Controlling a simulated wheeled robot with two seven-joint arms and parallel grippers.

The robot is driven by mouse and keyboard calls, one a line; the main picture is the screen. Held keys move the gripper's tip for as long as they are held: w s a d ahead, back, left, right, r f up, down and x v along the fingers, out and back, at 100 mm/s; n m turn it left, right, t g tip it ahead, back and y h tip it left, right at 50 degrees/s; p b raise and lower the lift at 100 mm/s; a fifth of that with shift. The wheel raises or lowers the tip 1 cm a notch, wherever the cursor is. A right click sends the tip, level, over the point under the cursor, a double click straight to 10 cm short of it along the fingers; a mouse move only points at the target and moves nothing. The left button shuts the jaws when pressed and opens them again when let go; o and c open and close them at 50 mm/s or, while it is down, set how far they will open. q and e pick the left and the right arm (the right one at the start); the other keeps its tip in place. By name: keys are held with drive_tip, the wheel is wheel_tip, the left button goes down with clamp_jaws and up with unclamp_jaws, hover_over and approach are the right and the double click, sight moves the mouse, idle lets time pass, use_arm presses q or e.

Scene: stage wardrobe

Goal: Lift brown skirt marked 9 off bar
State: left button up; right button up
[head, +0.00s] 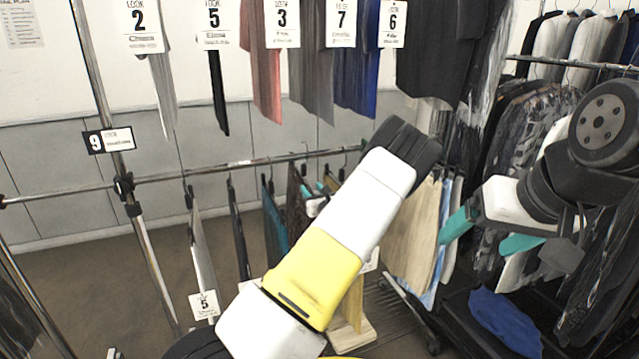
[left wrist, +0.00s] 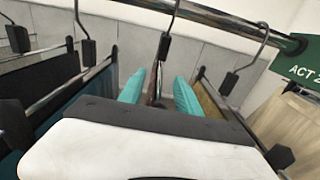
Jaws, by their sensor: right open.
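A dark brown garment (head: 294,192), apparently the brown skirt, hangs from the low bar (head: 237,164); my left arm partly covers it and no number shows on it. My left gripper (head: 322,190) is at the hangers just below the bar, mostly behind my arm. In the left wrist view its teal fingers (left wrist: 160,92) stand apart, one on each side of a hanger clip (left wrist: 163,47) and a narrow brown strip of cloth (left wrist: 153,88). I cannot tell whether they touch it. My right gripper (head: 487,232) is open and empty, right of the beige garments.
A card marked 9 (head: 108,140) is fixed to the rack post. A teal garment (head: 274,226) hangs close left of the brown one, and beige garments (head: 410,230) hang to the right. Numbered costumes hang above. A green sign (left wrist: 300,72) is on the bar.

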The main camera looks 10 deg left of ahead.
sight(304, 170)
use_arm(q)
drive_tip(key=shift+x, duration=2.8)
drive_tip(key=shift+a+r, duration=0.1)
drive_tip(key=shift+r, duration=0.05)
drive_tip(key=shift+s, duration=0.1)
drive_tip(key=shift+c, duration=0.2)
clamp_jaws()
drive_tip(key=shift+r, duration=0.3)
drive_tip(key=shift+r, duration=1.5)
drive_tip(key=shift+v, duration=4)
